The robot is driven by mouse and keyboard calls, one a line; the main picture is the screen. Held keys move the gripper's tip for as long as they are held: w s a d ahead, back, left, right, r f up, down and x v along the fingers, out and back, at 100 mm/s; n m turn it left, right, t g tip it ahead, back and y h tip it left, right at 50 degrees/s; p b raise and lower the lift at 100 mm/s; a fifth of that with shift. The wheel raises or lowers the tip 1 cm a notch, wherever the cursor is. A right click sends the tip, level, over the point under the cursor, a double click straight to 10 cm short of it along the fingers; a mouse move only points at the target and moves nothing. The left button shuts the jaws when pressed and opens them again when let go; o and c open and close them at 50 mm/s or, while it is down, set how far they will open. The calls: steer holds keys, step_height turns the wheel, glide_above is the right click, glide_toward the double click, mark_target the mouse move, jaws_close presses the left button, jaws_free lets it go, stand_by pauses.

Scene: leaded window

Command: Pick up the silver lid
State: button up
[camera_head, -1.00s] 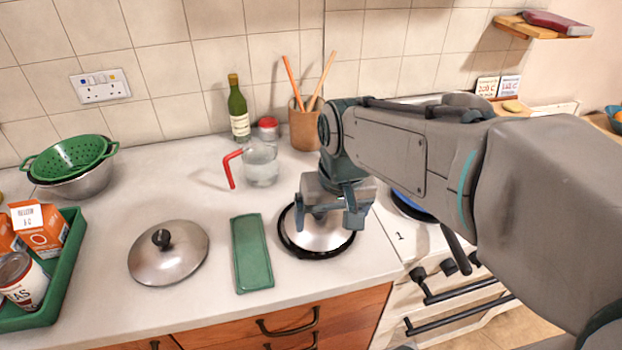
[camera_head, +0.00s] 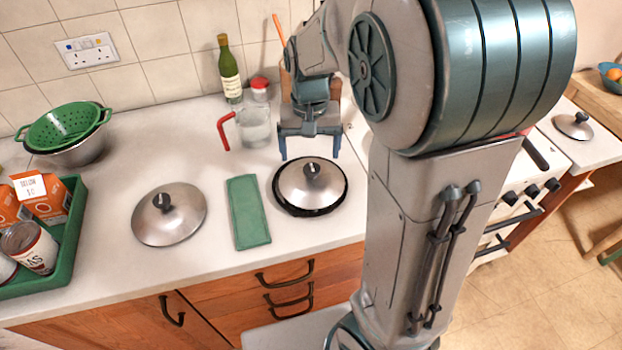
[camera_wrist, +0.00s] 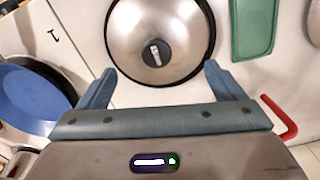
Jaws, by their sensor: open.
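A silver lid (camera_head: 298,190) with a black knob sits over a black-rimmed round thing on the counter, near the front edge. It also shows at the top of the wrist view (camera_wrist: 125,30), its knob just beyond my fingertips. A second silver lid (camera_head: 185,222) with a black knob lies on the counter at left. A third (camera_head: 573,125) is on the far-right counter. My gripper (camera_head: 310,157) is open and empty behind the middle lid. Its fingers (camera_wrist: 158,74) point toward that lid, apart from the knob.
A green cloth-like slab (camera_head: 248,212) lies between the two nearer lids. A glass jug (camera_head: 254,128) with a red handle and a green bottle (camera_head: 230,72) stand behind. A green tray (camera_head: 72,225) with cans and boxes is at left, the stove at right.

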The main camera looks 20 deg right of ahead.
mark_target(312, 169)
steer(key=f, duration=0.5)
steer(key=shift+s+d+f+p, duration=0.1)
steer(key=shift+s+f+p, duration=0.2)
steer(key=shift+s+f, duration=0.05)
steer(key=shift+s, duration=0.2)
steer(key=c, duration=1.8)
